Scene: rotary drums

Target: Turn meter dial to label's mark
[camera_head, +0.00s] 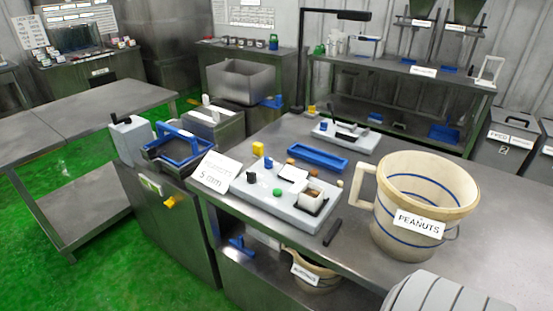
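A white label card (215,172) stands at the table's near left corner; its upper word is hard to read and below it says 5 mm. A yellow knob (171,202) sticks out of the metal cabinet's front at left. A grey box with a black handle (121,117) stands on that cabinet. I cannot tell which part is the meter dial, and no scale is readable.
A large cream bucket labelled PEANUTS (389,225) stands on the table (350,262) at right. A blue tray (317,158) and a black rod (332,232) lie nearby. Green floor (90,255) is open at left.

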